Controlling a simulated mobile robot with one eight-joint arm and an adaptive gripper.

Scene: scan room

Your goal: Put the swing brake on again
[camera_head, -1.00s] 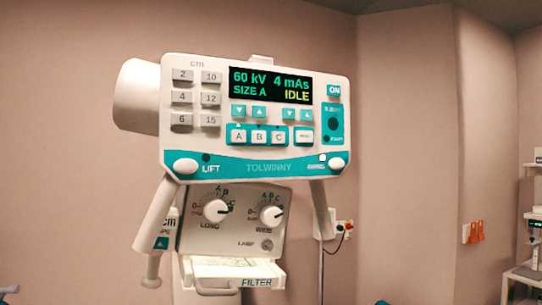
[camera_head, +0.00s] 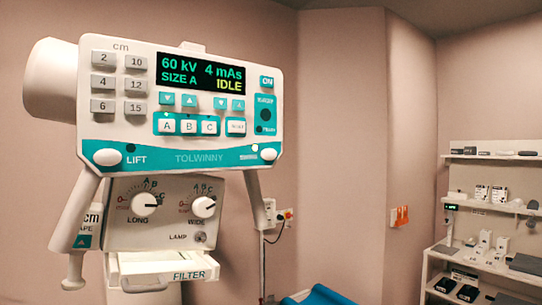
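The white and teal X-ray head (camera_head: 180,120) fills the left of the view. Its display (camera_head: 200,73) reads 60 kV, 4 mAs, SIZE A, IDLE. On the teal strip, a white oval button (camera_head: 107,157) sits beside the word LIFT, with a dark lamp (camera_head: 130,147) near it. A matching white oval button (camera_head: 268,154) sits at the right end, beside a small label too blurred to read. The small lamp (camera_head: 255,147) above that label is lit white. I cannot tell which control is the swing brake. My gripper is not in view.
Below the head is a box with LONG (camera_head: 145,204) and WIDE (camera_head: 203,207) knobs and a FILTER tray (camera_head: 163,271). A blue-topped surface (camera_head: 320,296) shows at the bottom. Shelves (camera_head: 490,157) with small boxes stand at the right. Orange items (camera_head: 399,216) hang on the wall.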

